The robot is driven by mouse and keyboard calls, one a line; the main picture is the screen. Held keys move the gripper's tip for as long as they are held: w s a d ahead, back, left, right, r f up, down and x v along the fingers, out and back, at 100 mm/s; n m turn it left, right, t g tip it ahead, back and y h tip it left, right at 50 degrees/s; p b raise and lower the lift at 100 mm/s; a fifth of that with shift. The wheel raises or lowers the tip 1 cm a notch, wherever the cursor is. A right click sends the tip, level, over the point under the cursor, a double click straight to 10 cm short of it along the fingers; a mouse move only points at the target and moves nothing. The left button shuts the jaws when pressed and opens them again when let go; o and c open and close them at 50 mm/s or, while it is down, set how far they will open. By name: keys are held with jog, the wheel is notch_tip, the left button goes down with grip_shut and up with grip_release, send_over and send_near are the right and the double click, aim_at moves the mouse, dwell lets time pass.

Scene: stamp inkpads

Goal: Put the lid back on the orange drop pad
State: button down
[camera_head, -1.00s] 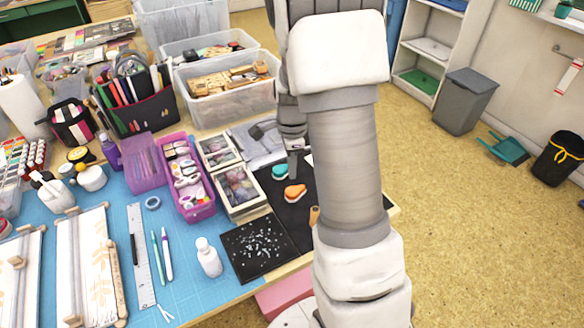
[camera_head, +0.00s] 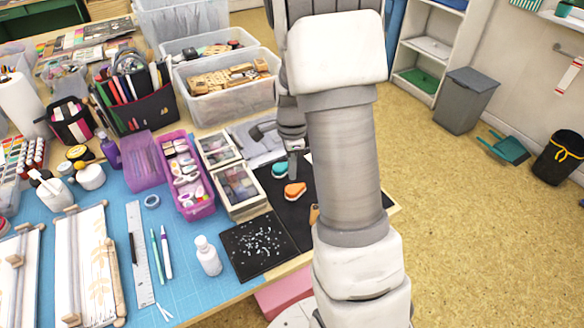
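The orange drop pad (camera_head: 294,192) lies on a black mat (camera_head: 278,190) at the right end of the table, with a pale edge showing. A teal pad (camera_head: 279,171) lies just behind it. A brownish-orange piece (camera_head: 314,214) shows at the edge of my arm, mostly hidden; I cannot tell whether it is the lid. My gripper (camera_head: 292,168) points down just behind the orange pad and right of the teal one. It is small and partly hidden by my arm, so its opening and any held thing cannot be made out.
Framed boxes (camera_head: 238,190) stand left of the mat. A black speckled sheet (camera_head: 258,247) lies in front, with a white bottle (camera_head: 207,256) beside it. A purple bin (camera_head: 187,178) and clear bins (camera_head: 228,82) stand further left and back. My arm covers the table's right end.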

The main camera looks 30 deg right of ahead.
aim_at(292, 190)
jog(key=shift+f+b, duration=1.55)
jog(key=shift+f, duration=0.95)
jog(key=shift+r, duration=0.1)
notch_tip(292, 190, up, 7)
jog(key=p, duration=0.6)
jog(key=shift+r, duration=0.1)
